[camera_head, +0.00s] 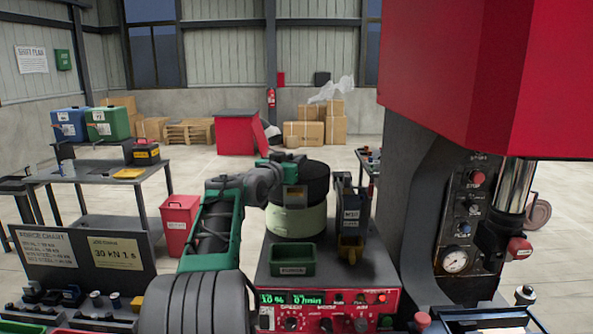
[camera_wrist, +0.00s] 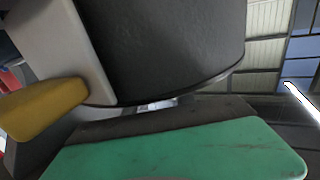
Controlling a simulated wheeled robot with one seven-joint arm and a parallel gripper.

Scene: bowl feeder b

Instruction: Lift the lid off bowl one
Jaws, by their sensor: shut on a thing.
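The bowl (camera_head: 296,222) is pale green and round. It stands on top of the red and black feeder machine in the middle of the head view. A black round lid (camera_head: 316,182) is directly above it; I cannot tell whether there is a gap between them. My gripper (camera_head: 292,193) is at the near side of the lid and shut on it. In the wrist view the dark curved lid (camera_wrist: 170,45) fills the upper middle, with a yellow fingertip at the left and a green part along the bottom. The gripped spot is partly hidden.
A small green tray (camera_head: 293,261) sits in front of the bowl. A large red and black press (camera_head: 480,75) bounds the right side. A table with boxes (camera_head: 92,172) is far left.

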